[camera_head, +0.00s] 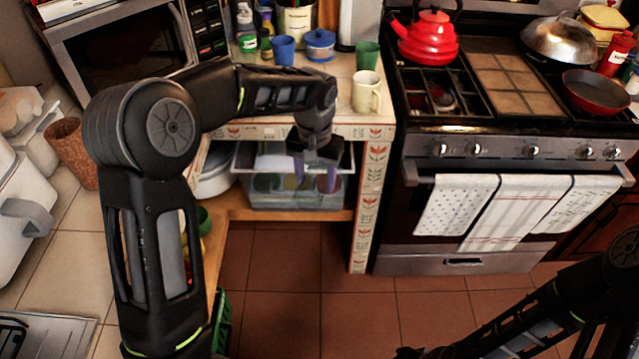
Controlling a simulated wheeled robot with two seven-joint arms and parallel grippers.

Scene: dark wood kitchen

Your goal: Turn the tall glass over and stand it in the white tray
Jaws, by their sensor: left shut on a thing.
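My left gripper (315,177) points down at the front of the open shelf under the counter, its two fingers a little apart. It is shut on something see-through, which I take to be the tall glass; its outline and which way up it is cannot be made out. A white tray (243,158) shows behind and beside the gripper on the shelf, its rim partly hidden by it. Whether the glass touches the tray I cannot tell. My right gripper (408,353) is only a dark tip at the bottom edge; its fingers cannot be made out.
A cream mug (364,95), a green cup (367,55), a blue cup (284,50) and a blue container (320,46) stand on the counter above. A clear bin (300,198) is below the tray. The stove (500,148) is at right. The floor (310,290) in front is clear.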

